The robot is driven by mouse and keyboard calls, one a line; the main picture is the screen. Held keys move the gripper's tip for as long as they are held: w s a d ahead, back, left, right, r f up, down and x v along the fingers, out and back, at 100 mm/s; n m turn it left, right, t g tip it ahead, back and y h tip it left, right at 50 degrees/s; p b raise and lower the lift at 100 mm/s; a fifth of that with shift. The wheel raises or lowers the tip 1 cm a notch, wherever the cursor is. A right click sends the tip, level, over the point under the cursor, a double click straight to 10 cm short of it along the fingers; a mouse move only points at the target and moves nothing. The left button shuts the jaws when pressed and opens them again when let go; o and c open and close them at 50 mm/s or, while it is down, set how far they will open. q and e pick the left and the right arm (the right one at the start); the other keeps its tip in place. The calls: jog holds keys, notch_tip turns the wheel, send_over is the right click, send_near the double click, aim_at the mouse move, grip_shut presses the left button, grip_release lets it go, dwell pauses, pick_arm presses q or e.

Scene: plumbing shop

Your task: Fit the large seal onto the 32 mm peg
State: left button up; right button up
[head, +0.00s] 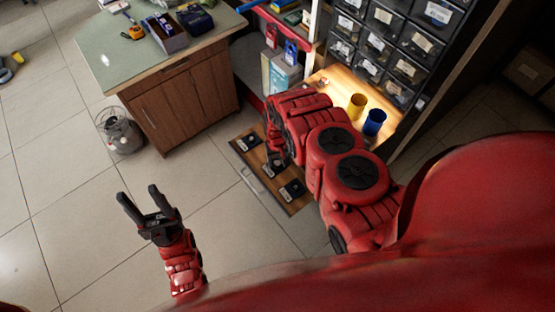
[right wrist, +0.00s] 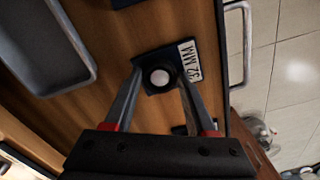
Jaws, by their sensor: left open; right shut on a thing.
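My right gripper (right wrist: 160,76) is shut on a dark ring, the large seal (right wrist: 148,73), in the right wrist view. The pale round top of the 32 mm peg (right wrist: 160,77) shows through the ring's middle. I cannot tell whether the seal is around the peg or just above it. The peg's dark square base carries a white "32 MM" label (right wrist: 189,63). In the head view my right gripper (head: 277,160) is over the wooden board (head: 262,178), and the seal is too small to make out. My left gripper (head: 138,193) is open and empty above the floor.
Other dark peg bases (head: 292,189) sit on the board. A grey tray (right wrist: 60,50) is to the left in the wrist view. A yellow cup (head: 357,105) and a blue cup (head: 374,122) stand on the lit shelf. A cabinet (head: 180,105) stands at upper left; the floor is open.

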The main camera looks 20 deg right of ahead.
jog(key=o, duration=1)
jog(key=shift+r+p, duration=1.8)
jog(key=shift+r, duration=0.8)
notch_tip(320, 180, up, 6)
jog(key=p, duration=0.3)
jog(key=shift+f, duration=0.1)
